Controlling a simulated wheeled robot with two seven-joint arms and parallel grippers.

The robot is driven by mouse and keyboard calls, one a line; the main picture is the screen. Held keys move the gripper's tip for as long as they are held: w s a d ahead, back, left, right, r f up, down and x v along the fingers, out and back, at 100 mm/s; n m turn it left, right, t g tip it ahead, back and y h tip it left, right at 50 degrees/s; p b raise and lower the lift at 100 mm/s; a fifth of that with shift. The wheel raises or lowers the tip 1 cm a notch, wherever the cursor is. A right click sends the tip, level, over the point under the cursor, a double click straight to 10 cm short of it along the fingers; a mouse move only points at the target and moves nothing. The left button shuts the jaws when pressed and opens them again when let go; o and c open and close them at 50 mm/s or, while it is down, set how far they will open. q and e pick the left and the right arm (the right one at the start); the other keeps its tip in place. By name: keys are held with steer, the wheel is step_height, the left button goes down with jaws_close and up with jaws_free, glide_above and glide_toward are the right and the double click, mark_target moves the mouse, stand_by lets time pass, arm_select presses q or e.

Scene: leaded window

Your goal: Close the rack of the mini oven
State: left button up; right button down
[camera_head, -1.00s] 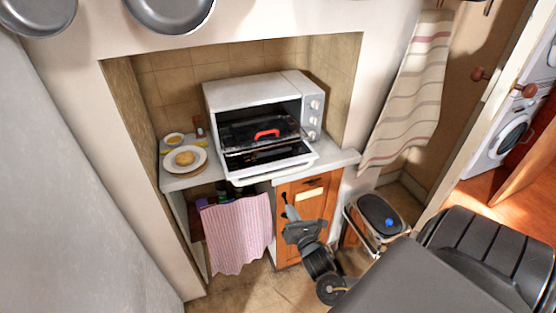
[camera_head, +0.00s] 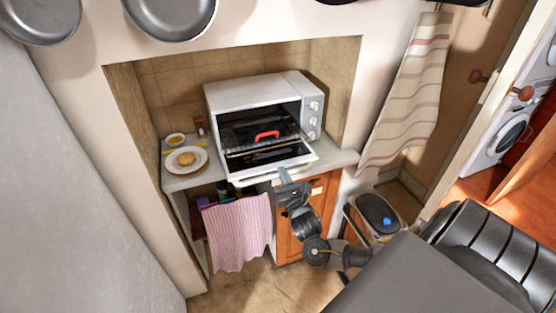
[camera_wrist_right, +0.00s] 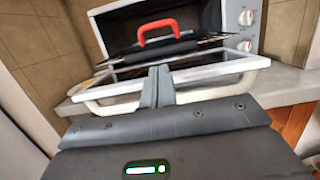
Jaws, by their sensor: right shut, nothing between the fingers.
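The white mini oven (camera_head: 245,95) stands on the counter in the alcove, its glass door (camera_head: 270,166) folded down open. Its dark rack (camera_head: 245,134), with a red handle (camera_head: 267,134), sits pulled partly out over the door. In the right wrist view the red handle (camera_wrist_right: 158,29) and rack (camera_wrist_right: 165,50) are straight ahead, beyond the door frame (camera_wrist_right: 185,76). My right gripper (camera_head: 284,174) is shut and empty, just in front of the door's front edge; in the right wrist view its fingertips (camera_wrist_right: 158,72) overlap the door handle, and contact cannot be told. My left gripper is not in view.
A plate with food (camera_head: 186,159) and a small cup (camera_head: 175,139) stand on the counter left of the oven. A pink cloth (camera_head: 238,232) hangs below the counter. A bin (camera_head: 378,213) stands at the right, under a striped towel (camera_head: 408,90).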

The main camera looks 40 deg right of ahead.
steer(key=p, duration=0.1)
glide_toward(270, 148)
steer(key=shift+w+d+r, duration=0.25)
steer(key=shift+w+r, duration=0.1)
steer(key=shift+w, duration=0.15)
steer(key=shift+w+d+r, duration=0.2)
steer(key=shift+w+r, duration=0.1)
steer(key=shift+w, duration=0.25)
steer(key=x, duration=0.2)
steer(key=f+b+x, duration=0.1)
steer(key=x, duration=0.1)
steer(key=shift+w, duration=0.15)
steer(key=shift+r, duration=0.2)
